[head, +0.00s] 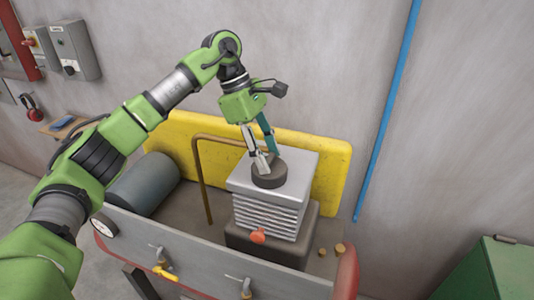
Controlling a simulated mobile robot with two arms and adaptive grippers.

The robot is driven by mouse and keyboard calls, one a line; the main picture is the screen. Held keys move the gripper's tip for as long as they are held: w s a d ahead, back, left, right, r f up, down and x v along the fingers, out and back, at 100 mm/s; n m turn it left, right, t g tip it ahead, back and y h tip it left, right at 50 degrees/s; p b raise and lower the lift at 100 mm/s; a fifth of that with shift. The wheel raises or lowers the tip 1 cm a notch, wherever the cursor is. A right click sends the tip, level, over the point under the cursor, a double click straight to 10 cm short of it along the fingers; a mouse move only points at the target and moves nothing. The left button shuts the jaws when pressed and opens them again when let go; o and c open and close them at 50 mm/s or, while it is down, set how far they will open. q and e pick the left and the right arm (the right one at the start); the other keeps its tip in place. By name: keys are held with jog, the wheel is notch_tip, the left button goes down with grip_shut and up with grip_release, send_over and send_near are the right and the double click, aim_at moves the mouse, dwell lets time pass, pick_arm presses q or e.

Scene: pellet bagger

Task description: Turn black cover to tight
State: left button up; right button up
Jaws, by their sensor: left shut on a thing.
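The black cover (269,175) is a round dark cap on top of the silver finned block (272,208). My left gripper (267,162) reaches down onto the cover from above, with its fingers shut on it. The fingertips hide part of the cover's upper face. How tight the cover sits cannot be told from this view. My right gripper is not in view.
A yellow panel (325,158) stands behind the block, and a bent brown pipe (204,185) rises left of it. A grey cylinder (143,186) lies farther left. Valves with handles (163,262) line the front plate. A green box (492,272) stands at lower right.

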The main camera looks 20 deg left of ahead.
pick_arm(q)
jog(key=o, duration=1.1)
jog(key=shift+r, duration=0.1)
jog(key=v, duration=1.2)
jog(key=shift+a, duration=0.1)
